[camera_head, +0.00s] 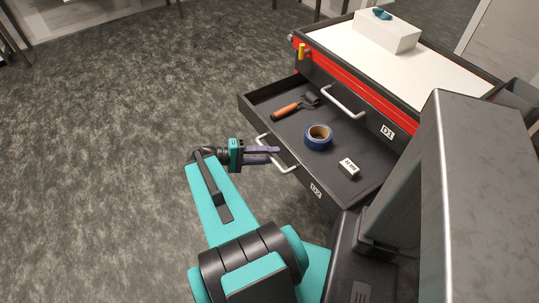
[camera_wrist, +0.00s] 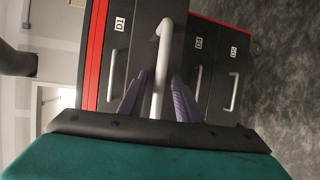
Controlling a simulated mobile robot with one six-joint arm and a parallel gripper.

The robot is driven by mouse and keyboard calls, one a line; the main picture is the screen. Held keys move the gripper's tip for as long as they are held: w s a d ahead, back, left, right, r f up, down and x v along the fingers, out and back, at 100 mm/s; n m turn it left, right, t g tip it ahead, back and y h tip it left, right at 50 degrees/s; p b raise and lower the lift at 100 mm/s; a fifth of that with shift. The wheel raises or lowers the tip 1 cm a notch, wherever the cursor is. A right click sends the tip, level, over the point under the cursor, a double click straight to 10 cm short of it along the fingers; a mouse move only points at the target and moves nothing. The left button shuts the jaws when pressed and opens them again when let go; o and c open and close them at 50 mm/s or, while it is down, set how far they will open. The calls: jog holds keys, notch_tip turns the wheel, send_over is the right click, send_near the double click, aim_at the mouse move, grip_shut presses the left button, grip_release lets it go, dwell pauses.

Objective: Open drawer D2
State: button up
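Drawer D2 (camera_head: 316,190) is pulled out of the dark cabinet, with its inside showing in the head view. Its pale bar handle (camera_head: 284,168) is on the front face. My gripper (camera_head: 275,151) is at this handle, its two purple fingers pointing toward the drawer front. In the wrist view the handle (camera_wrist: 162,55) runs between the fingers of my gripper (camera_wrist: 160,78). A small gap shows on each side of the bar, so the fingers look open around it.
Inside D2 lie an orange-handled tool (camera_head: 286,111), a blue tape roll (camera_head: 318,138) and a small white labelled box (camera_head: 348,168). Drawer D1 (camera_head: 387,131) above is shut. A white box (camera_head: 388,31) stands on the cabinet top. The carpet (camera_head: 120,150) at left is clear.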

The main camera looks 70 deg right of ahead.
aim_at(283, 147)
jog(key=shift+r, duration=0.1)
jog(key=shift+r+p, duration=1.4)
jog(key=shift+r, duration=0.4)
jog(key=shift+o, duration=1)
jog(key=shift+r+p, duration=0.2)
jog(key=shift+p, duration=0.15)
jog(key=shift+o, duration=0.4)
jog(key=a+p, duration=0.1)
jog(key=p, duration=0.1)
jog(key=s+a+p, duration=0.1)
jog(key=p, duration=0.1)
jog(key=shift+a+r+p, duration=0.2)
jog(key=shift+a+p, duration=0.15)
jog(key=shift+p, duration=0.05)
jog(key=a+p, duration=0.1)
jog(key=p, duration=0.1)
jog(key=s+a+p, duration=0.1)
jog(key=a+p, duration=0.1)
jog(key=s+a+p, duration=0.1)
jog(key=a+p, duration=0.1)
jog(key=shift+r+p, duration=0.25)
jog(key=shift+p, duration=0.05)
jog(key=shift+s+a+p, duration=0.25)
jog(key=shift+a+p, duration=0.3)
jog(key=shift+p, duration=0.05)
jog(key=shift+c, duration=1.4)
jog(key=s+a+p, duration=0.2)
jog(key=a+p, duration=0.3)
jog(key=a, duration=0.1)
jog(key=shift+s, duration=0.2)
